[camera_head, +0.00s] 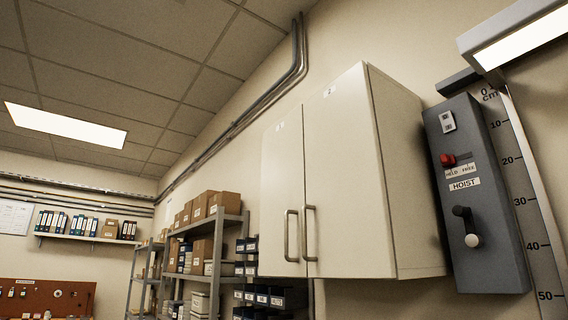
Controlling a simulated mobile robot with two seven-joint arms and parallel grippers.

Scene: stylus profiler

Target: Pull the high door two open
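A cream wall cabinet (408,180) hangs high on the wall right of the middle, with two tall doors side by side. The right door (350,180) has a small label near its top that seems to read 2. A grey bar handle (311,233) stands upright at its lower left edge. The left door (279,185) has its own grey handle (290,236) just beside the first, and a label too small to read. Both doors look shut, with a thin seam between them. Neither of my grippers is in view.
A grey hoist box (475,210) with a red knob and a lever is on the wall right of the cabinet, by a centimetre scale (530,190). A lamp (520,40) juts out above it. Shelves (215,225) with boxes stand left of the cabinet.

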